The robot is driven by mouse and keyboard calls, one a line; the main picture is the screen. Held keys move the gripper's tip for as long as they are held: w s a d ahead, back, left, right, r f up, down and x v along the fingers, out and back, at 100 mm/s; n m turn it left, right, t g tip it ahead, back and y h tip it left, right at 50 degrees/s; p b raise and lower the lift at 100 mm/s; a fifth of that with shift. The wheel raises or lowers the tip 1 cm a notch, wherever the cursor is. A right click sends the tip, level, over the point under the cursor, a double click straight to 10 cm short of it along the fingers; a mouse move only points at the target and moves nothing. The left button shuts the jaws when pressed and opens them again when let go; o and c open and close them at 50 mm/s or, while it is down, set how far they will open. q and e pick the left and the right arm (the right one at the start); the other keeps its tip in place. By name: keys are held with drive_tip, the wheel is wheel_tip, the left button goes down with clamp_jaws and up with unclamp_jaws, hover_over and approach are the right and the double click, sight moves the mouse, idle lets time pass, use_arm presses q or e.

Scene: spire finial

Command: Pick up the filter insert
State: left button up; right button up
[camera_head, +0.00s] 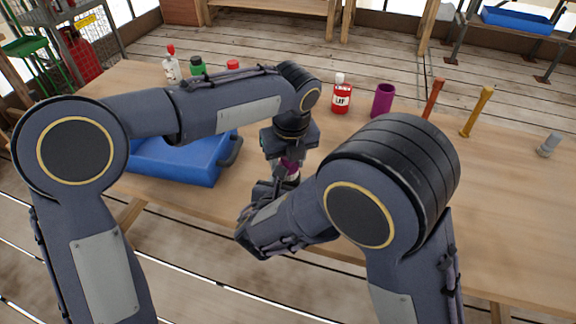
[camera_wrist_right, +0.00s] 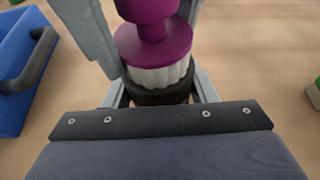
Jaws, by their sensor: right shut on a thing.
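The filter insert (camera_wrist_right: 160,75) has a purple flanged top with a knob, a white ribbed body and a black ring below. In the right wrist view it stands between the fingers of my right gripper (camera_wrist_right: 160,88), which is shut on it. In the head view, only a small purple and white part of the insert (camera_head: 291,168) shows between the two grippers. My left gripper (camera_head: 288,158) points down right over its purple top. Its fingertips are partly hidden, so I cannot tell whether they grip it. My right forearm hides most of the right gripper in the head view.
A blue tray (camera_head: 172,165) with a dark handle lies left on the wooden table (camera_head: 510,210). Behind stand a red bottle (camera_head: 341,97), a purple cup (camera_head: 383,99), an orange post (camera_head: 433,98), a yellow post (camera_head: 476,112) and a grey piece (camera_head: 548,145). The table's right side is mostly clear.

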use_arm(q)
drive_tip(key=shift+c, duration=1)
wheel_tip(320, 180, up, 13)
use_arm(e)
drive_tip(key=o, duration=1.1)
drive_tip(key=v, duration=1.1)
drive_tip(key=shift+r, duration=0.15)
drive_tip(key=shift+s+a+r, duration=0.1)
drive_tip(key=shift+s+r, duration=0.05)
drive_tip(key=shift+s, duration=0.25)
